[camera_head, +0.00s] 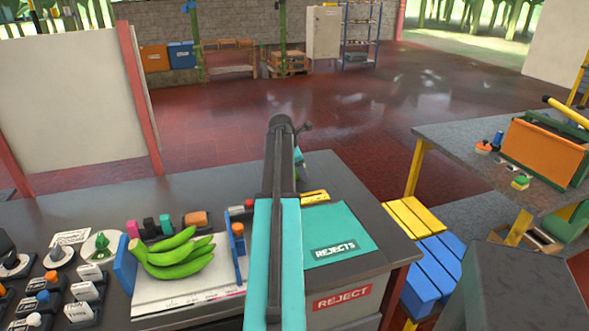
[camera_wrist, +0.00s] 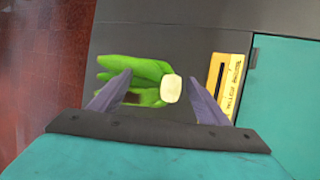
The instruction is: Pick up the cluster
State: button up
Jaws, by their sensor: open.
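In the wrist view a green cluster (camera_wrist: 148,85) with a pale cut stem end lies between the fingertips of my gripper (camera_wrist: 160,78). The fingers are open, one on each side, and I see no clear grip. Dark grey surface shows behind it; I cannot tell its height above that. In the head view a green banana cluster (camera_head: 178,253) lies on a white tray (camera_head: 190,297) with blue ends, left of my arm. My arm hides what is under my gripper there, so I cannot match the two views with certainty.
A teal mat (camera_head: 345,238) marked REJECTS and a yellow slotted plate (camera_wrist: 226,84) are close to my arm. Knobs and switches (camera_head: 85,291) fill the table's left. Small coloured blocks (camera_head: 165,222) line the tray's far side. Red floor (camera_head: 360,105) beyond is clear.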

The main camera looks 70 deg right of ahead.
jog(key=shift+c, duration=0.6)
jog(key=shift+r, duration=0.1)
jog(key=c, duration=1.2)
jog(key=shift+r, duration=0.1)
jog(key=shift+c, duration=0.2)
notch_tip(320, 180, up, 10)
jog(key=b, duration=0.1)
